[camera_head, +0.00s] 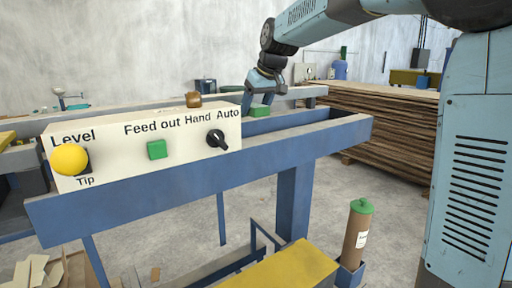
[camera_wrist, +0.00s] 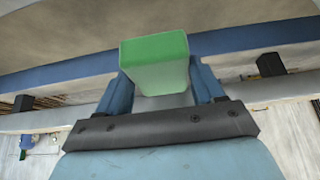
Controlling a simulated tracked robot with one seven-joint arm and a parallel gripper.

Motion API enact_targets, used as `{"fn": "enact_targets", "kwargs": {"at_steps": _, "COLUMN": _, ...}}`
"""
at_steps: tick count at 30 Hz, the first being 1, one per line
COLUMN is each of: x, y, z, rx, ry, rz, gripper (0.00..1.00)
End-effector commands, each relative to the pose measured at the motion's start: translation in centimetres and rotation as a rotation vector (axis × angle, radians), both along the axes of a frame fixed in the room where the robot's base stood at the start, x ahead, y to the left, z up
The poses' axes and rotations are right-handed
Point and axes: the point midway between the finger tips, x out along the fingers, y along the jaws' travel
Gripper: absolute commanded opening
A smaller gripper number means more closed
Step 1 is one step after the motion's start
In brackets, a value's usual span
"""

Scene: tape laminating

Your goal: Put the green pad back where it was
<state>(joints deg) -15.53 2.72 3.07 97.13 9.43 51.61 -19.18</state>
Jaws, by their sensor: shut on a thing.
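The green pad (camera_wrist: 155,62) is a block with a green top face and paler sides. In the wrist view it sits between the two blue fingers of my gripper (camera_wrist: 160,85), which is shut on it. In the head view my gripper (camera_head: 259,100) points down with the green pad (camera_head: 260,112) at its fingertips, by the blue frame behind the control panel. I cannot tell whether the pad touches the frame.
The control panel (camera_head: 110,165) has a yellow ball knob (camera_head: 70,159), a green button (camera_head: 157,150) and a black switch (camera_head: 216,138). A board stack (camera_head: 385,125) lies to the right. A brown cylinder (camera_head: 356,232) stands below.

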Motion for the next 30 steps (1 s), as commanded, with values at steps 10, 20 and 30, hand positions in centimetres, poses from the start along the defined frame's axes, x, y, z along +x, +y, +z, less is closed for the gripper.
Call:
{"fn": "enact_targets", "kwargs": {"at_steps": 10, "x": -0.2, "y": 0.6, "z": -3.7, "rx": 0.000, "ry": 0.003, "rz": 0.009, "gripper": 0.43}}
{"fn": "enact_targets", "kwargs": {"at_steps": 20, "x": -0.2, "y": 0.6, "z": -6.7, "rx": 0.000, "ry": 0.001, "rz": 0.009, "gripper": 0.43}}
{"fn": "enact_targets", "kwargs": {"at_steps": 30, "x": -0.2, "y": 0.6, "z": -10.0, "rx": 0.000, "ry": 0.000, "rz": 0.009, "gripper": 0.43}}
